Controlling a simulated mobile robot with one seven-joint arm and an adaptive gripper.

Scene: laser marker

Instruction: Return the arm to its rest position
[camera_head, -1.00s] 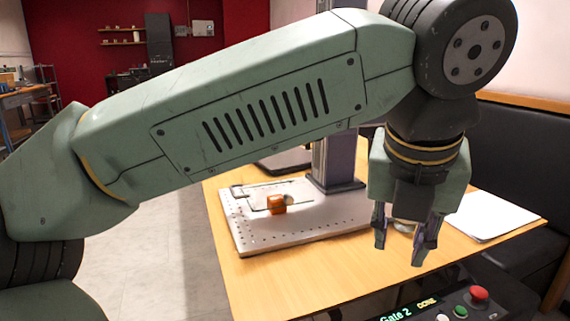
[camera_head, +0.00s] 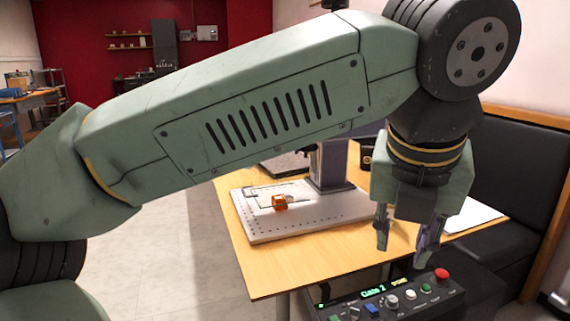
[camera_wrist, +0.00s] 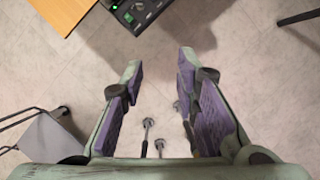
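My gripper (camera_head: 408,246) hangs at the end of my bent arm, pointing down, at the right of the head view. Its two fingers are apart with nothing between them. In the wrist view my gripper (camera_wrist: 158,85) shows purple finger pads spread wide over bare floor. My arm crosses the head view from lower left to upper right and hides part of the table.
A dark bench (camera_head: 513,190) stands right; floor is clear at left.

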